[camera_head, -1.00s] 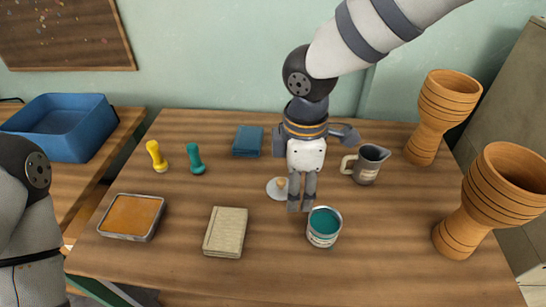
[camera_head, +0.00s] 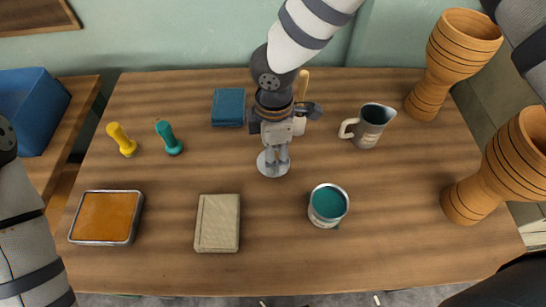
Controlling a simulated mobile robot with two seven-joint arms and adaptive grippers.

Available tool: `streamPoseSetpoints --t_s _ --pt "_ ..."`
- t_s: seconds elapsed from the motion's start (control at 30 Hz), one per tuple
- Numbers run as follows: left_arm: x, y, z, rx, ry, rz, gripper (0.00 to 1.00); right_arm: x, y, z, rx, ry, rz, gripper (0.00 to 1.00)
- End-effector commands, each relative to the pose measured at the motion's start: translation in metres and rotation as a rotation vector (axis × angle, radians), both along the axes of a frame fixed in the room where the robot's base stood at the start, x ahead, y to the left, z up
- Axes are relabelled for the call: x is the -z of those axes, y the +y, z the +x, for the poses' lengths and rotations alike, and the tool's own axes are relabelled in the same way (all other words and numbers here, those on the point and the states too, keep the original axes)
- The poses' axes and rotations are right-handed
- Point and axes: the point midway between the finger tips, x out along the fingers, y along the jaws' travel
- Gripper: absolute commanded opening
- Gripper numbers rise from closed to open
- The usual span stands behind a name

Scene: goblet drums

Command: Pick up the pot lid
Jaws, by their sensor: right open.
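The pot lid (camera_head: 268,171) is a small pale grey disc lying flat on the wooden table, near its middle. My right gripper (camera_head: 276,163) reaches down from above, with its fingertips over the lid. Its fingers are apart, and it is open. The lid's knob and the far part of its disc are hidden behind the fingers. I cannot tell whether the fingers touch the lid. My left arm shows at the left edge, but its gripper is out of view.
An open can of teal paint (camera_head: 328,206) stands right of the lid, with a grey jug (camera_head: 367,126) behind. A blue book (camera_head: 228,107) and a beige book (camera_head: 217,223) lie nearby. Goblet drums (camera_head: 447,60) stand at the right. The table's front strip is clear.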

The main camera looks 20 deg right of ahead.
Motion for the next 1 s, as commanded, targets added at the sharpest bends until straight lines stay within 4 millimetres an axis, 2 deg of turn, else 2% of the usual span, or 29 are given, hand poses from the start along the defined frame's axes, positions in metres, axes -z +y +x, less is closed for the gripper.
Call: streamPoseSetpoints --t_s 0.07,0.23,0.27,0.43,0.8,0.87,1.0 --pt "0.001 0.000 -0.001 0.000 0.003 0.000 0.39 0.006 0.000 0.000 -0.001 0.000 0.000 0.44" --pt "0.000 0.000 0.000 0.000 0.001 0.000 0.39 0.005 0.000 0.000 0.000 -0.002 0.001 0.44" --pt "0.000 0.000 0.000 0.000 0.001 0.000 0.39 0.005 0.000 0.000 0.000 -0.002 0.001 0.40" --pt "0.000 0.000 0.000 0.000 0.001 0.000 0.39 0.005 0.000 0.000 0.000 -0.001 0.001 0.01" --pt "0.000 0.000 0.000 0.000 -0.001 0.000 0.39 0.001 0.000 0.001 0.000 -0.002 0.001 0.00" --pt "-0.001 0.000 0.001 0.000 -0.004 0.000 0.39 -0.005 0.000 0.001 0.001 -0.004 0.000 0.00" --pt "-0.007 0.000 0.007 0.000 -0.024 0.000 0.39 -0.036 0.000 -0.001 0.000 -0.009 0.001 0.00"
